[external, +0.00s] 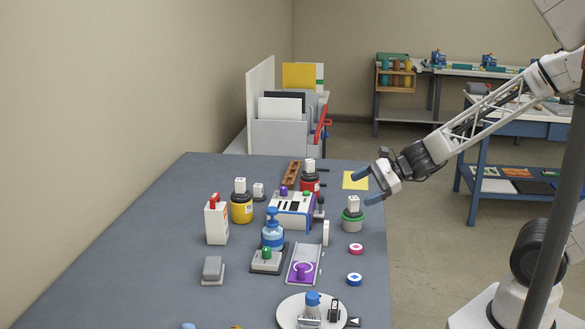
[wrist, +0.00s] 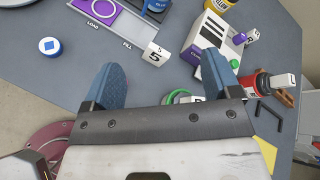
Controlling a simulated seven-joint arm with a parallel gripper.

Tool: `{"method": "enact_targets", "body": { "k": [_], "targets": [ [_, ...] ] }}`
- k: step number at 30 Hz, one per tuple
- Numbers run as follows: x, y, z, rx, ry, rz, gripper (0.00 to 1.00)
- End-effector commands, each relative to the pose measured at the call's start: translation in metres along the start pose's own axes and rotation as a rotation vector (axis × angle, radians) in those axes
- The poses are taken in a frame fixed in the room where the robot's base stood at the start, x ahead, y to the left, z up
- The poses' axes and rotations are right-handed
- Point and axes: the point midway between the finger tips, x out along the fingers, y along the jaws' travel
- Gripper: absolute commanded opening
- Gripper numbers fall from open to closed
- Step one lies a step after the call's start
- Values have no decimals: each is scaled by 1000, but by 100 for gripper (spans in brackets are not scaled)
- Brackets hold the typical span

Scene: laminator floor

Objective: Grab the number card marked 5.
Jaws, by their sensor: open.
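The number card marked 5 (wrist: 153,54) is a small white block with a black 5 on its faces. In the wrist view it stands beyond my fingertips, between them, near the end of the purple-marked tray. In the external view a white upright card (external: 326,233) beside that tray appears to be the same one; its number is not readable there. My gripper (external: 366,187) is open and empty, above the table's right edge and apart from the card. Its two blue fingers also show in the wrist view (wrist: 163,72).
A green-rimmed container (external: 352,221) topped by a white card stands near my gripper; my gripper partly hides it in the wrist view. The purple-marked tray (external: 303,266), a white machine (external: 290,210) and a blue bottle (external: 272,231) crowd the card's left. Blue and red discs lie to the right.

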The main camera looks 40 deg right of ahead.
Motion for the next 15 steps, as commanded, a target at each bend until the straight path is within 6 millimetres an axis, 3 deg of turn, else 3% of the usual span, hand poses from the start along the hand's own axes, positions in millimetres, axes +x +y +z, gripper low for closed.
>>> {"method": "enact_targets", "body": {
  "k": [9,15],
  "targets": [
    [57,12,-37,403,-10,-135,83],
    [80,21,-59,592,-5,-197,83]
  ]
}}
